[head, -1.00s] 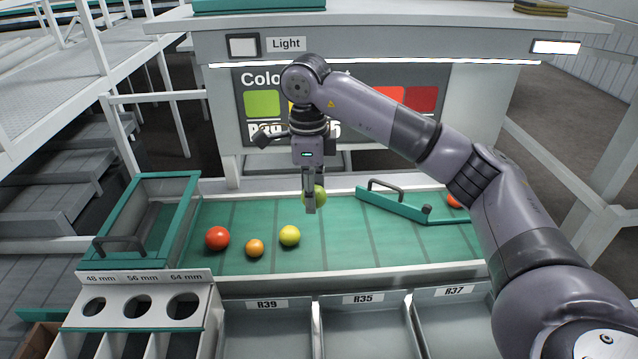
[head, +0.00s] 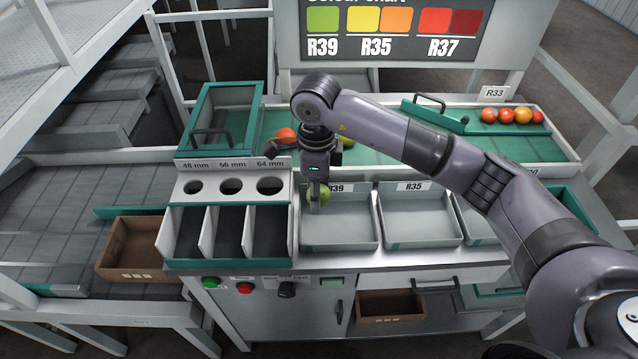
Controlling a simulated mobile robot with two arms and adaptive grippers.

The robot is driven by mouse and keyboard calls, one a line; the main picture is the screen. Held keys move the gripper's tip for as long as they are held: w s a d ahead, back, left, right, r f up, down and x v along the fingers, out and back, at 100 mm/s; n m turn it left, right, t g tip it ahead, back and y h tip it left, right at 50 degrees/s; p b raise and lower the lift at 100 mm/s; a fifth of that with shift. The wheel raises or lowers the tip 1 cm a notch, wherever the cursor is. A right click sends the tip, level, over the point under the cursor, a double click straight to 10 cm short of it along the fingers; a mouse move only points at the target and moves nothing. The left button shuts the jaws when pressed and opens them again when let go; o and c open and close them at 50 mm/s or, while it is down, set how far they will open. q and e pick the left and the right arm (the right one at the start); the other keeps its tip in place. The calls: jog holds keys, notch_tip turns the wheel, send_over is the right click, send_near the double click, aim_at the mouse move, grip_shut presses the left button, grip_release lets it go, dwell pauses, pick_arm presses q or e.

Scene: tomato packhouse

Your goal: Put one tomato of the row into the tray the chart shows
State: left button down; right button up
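My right gripper (head: 316,198) is shut on a green tomato (head: 319,193), over the left part of the tray R39 (head: 341,247). I cannot tell its exact height above the tray floor. The trays R35 (head: 421,242) and R37 (head: 476,237) stand to the right; the arm partly covers R37. The colour chart (head: 390,28) pairs green with R39, yellow and orange with R35, and red and dark red with R37. A red tomato (head: 286,135) and a yellow-green one (head: 346,141) on the green belt show partly behind the gripper. My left gripper is not in view.
A sizing board (head: 230,164) with three holes and chutes below stands left of the trays. A green gate (head: 435,112) crosses the belt, with several tomatoes (head: 521,116) behind it near the R33 sign. A brown box (head: 135,247) sits at left.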

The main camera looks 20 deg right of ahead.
jog(key=b, duration=0.5)
send_over(317, 228)
notch_tip(317, 228, down, 7)
jog(key=shift+f, duration=0.2)
jog(key=shift+f+b, duration=0.9)
jog(key=shift+b, duration=0.1)
jog(key=shift+f+b, duration=0.6)
jog(key=o, duration=0.9)
jog(key=shift+c, duration=0.2)
jog(key=c, duration=0.3)
jog(key=shift+r, duration=0.15)
